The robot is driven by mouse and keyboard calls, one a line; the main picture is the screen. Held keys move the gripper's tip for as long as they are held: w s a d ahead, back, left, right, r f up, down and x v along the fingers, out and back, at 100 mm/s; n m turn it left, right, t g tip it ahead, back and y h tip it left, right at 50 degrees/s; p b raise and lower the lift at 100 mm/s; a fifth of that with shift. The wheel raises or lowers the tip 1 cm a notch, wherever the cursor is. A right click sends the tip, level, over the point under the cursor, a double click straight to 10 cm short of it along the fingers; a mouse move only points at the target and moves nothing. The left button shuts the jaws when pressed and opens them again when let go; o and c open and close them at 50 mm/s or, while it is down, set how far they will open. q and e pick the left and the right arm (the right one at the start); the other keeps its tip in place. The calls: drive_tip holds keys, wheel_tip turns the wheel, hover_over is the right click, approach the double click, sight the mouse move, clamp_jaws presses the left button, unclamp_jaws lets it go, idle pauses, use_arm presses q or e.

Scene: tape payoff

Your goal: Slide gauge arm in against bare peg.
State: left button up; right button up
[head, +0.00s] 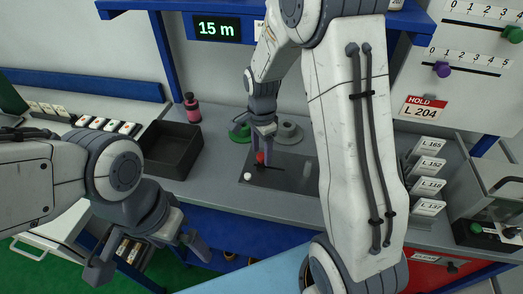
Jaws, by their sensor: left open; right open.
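A dark plate (283,183) lies on the bench. A short grey upright peg (307,170) stands bare toward its right side. A red knob (260,157) stands on the plate's left part, and a white ball-shaped knob (248,176) sits at its left front edge. I cannot make out which part is the gauge arm. My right gripper (256,138) is open and points down just above and behind the red knob; contact cannot be told. My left gripper (150,262) is open and empty, low in front of the bench, away from the plate.
A green disc (240,134) and a grey reel (289,133) lie behind the plate. A black tray (171,150) and a pink bottle (192,107) stand left. Labelled cards (428,168) stand right. A display (216,28) reads 1.5 m. My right arm hides some bench.

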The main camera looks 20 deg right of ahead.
drive_tip(key=shift+f, duration=0.25)
drive_tip(key=shift+c, duration=0.3)
clamp_jaws()
idle(1.0)
